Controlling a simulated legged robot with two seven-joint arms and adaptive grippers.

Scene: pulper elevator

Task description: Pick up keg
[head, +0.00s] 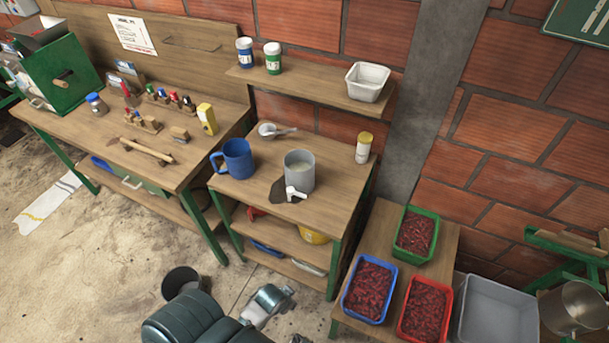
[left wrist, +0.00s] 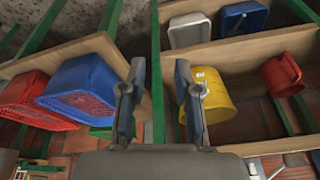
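A grey cylindrical vessel with a white tap, which looks like the keg (head: 299,168), stands upright on the top of the small wooden shelf unit (head: 245,190). A dark patch lies beside it under the tap. My left gripper (head: 275,298) is low in front of the shelf unit, well below the keg and apart from it. In the left wrist view its two fingers (left wrist: 158,95) are spread with nothing between them.
A blue mug (head: 233,158) stands left of the keg, a yellow-capped jar (head: 364,147) to its right. A yellow bucket (left wrist: 208,97) and a red jug (left wrist: 282,75) sit on the lower shelf. Blue (head: 369,290), red and green crates stand at right. A dark bucket (head: 181,281) is on the floor.

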